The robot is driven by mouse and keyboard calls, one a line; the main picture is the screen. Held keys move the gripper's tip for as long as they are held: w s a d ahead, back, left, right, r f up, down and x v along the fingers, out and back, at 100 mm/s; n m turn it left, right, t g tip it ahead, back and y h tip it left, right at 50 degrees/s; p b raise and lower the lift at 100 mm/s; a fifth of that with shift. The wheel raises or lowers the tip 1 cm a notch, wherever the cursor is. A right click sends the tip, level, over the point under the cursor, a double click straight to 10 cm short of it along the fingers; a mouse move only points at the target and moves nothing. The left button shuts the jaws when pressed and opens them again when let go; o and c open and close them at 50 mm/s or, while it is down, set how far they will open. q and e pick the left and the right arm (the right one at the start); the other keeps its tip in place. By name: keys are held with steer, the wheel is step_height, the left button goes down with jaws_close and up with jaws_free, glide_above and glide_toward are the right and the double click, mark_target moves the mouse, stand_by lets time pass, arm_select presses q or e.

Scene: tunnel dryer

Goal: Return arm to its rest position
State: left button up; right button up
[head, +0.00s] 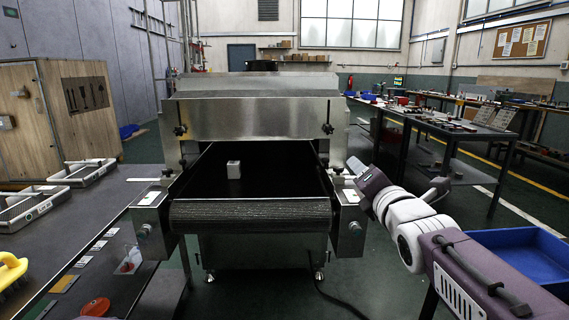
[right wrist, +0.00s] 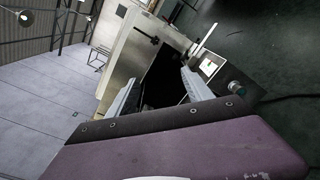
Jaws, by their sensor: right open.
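My right arm comes in from the right in the head view, with its purple and white links stretched toward the dryer. My right gripper (head: 348,172) is at the front right corner of the tunnel dryer (head: 255,125). In the right wrist view its two pale fingers stand apart with nothing between them, so the right gripper (right wrist: 163,74) is open and empty. A small white block (head: 233,170) sits on the dark conveyor belt (head: 270,185), left of the gripper and apart from it. My left gripper is not in view.
The right conveyor bracket (head: 349,222) is close below the right gripper. A blue bin (head: 520,255) lies beyond my right arm. The left table (head: 110,235) holds grey trays (head: 30,209), a yellow-handled brush (head: 12,270) and a red disc (head: 95,307). A workbench (head: 440,125) stands at right.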

steer(key=s+f+m+g+p, duration=0.15)
steer(key=f+m+g, duration=0.25)
steer(key=f, duration=1)
steer(key=s+f+m+g, duration=0.3)
steer(key=f+m+g, duration=0.15)
steer(key=f, duration=0.85)
steer(key=s+f+m+g, duration=0.8)
steer(key=s+f+m, duration=0.5)
steer(key=s+m, duration=0.55)
arm_select(q)
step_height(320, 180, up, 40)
steer(key=p, duration=3.8)
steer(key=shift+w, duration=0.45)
arm_select(e)
step_height(320, 180, up, 38)
steer(key=shift+f, duration=0.2)
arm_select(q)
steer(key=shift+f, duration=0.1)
arm_select(e)
steer(key=shift+d+m, duration=0.1)
steer(key=shift+m, duration=0.2)
steer(key=shift+c, duration=0.2)
